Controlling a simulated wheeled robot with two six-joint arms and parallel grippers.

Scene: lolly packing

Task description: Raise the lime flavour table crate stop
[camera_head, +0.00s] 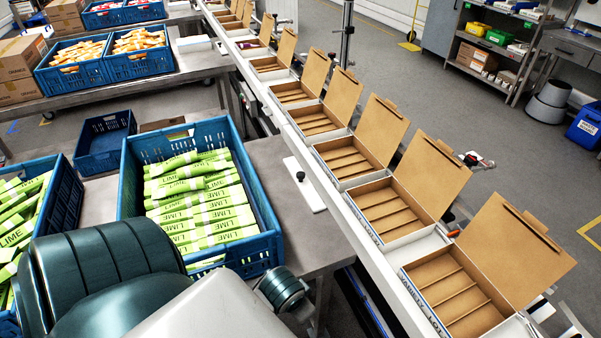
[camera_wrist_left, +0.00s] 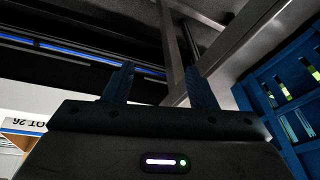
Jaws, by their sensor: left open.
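The lime table's crate stop appears to be the white plate with a black knob (camera_head: 301,177), lying flat at the edge of the grey table (camera_head: 285,225), between the lime crate and the conveyor. The blue lime crate (camera_head: 268,247) is full of green LIME packs (camera_head: 205,205). My left arm covers the lower left of the head view, and its gripper is hidden there. In the left wrist view my left gripper (camera_wrist_left: 160,88) shows two fingers apart with nothing between them. Metal framing shows beyond them, with a blue crate (camera_wrist_left: 290,110) at right. My right gripper is not in view.
A conveyor (camera_head: 345,205) carries several open cardboard boxes (camera_head: 390,212) along the table's right side. A second lime crate (camera_head: 68,200) stands at left, and an empty blue crate (camera_head: 104,155) behind. The table surface around the white plate is clear.

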